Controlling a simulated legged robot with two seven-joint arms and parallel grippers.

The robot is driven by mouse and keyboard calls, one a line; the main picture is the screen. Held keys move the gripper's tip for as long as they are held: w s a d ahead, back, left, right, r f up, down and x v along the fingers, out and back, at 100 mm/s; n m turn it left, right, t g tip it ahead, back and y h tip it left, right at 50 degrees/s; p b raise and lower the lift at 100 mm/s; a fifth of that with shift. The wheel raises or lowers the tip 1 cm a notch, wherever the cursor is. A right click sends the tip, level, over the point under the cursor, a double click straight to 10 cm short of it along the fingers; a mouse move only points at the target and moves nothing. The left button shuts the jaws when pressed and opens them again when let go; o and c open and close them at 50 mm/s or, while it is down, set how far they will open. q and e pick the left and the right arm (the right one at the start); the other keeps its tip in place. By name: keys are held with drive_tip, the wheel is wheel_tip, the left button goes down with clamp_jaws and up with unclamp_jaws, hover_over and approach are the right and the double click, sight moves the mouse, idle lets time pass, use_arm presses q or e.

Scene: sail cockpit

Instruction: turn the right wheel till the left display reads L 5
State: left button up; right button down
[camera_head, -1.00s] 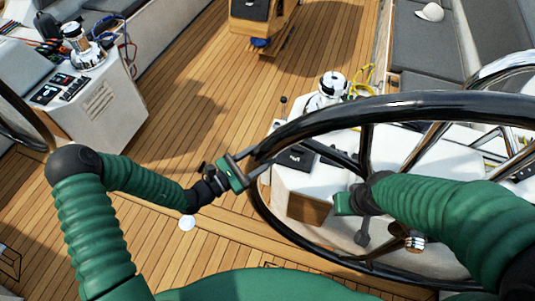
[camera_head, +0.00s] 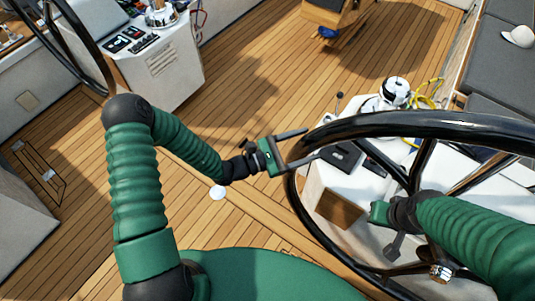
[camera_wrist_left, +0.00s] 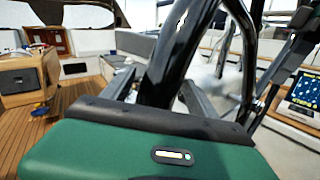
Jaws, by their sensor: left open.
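The right wheel (camera_head: 440,122) is a large black-rimmed wheel with metal spokes at the right of the head view. My left gripper (camera_head: 305,146) is open at the wheel's left side, its two fingers spread either side of the rim. In the left wrist view the dark rim (camera_wrist_left: 178,55) rises between the fingers; I cannot tell whether they touch it. A lit chart screen (camera_wrist_left: 303,92) shows at the right of the wrist view. No L reading is legible.
A left console (camera_head: 160,65) with dark panels stands beside another wheel (camera_head: 75,40). A white console with a winch (camera_head: 395,92) and yellow rope (camera_head: 430,92) sits behind the right wheel. Grey seats (camera_head: 495,65) line the right. The teak deck (camera_head: 250,110) between is mostly clear.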

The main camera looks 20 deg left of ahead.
use_arm(q)
drive_tip(key=b+v, duration=0.3)
drive_tip(key=v, duration=1.3)
drive_tip(key=shift+w+f+b, duration=0.15)
drive_tip(key=shift+w+b, duration=0.05)
drive_tip(key=shift+b, duration=0.1)
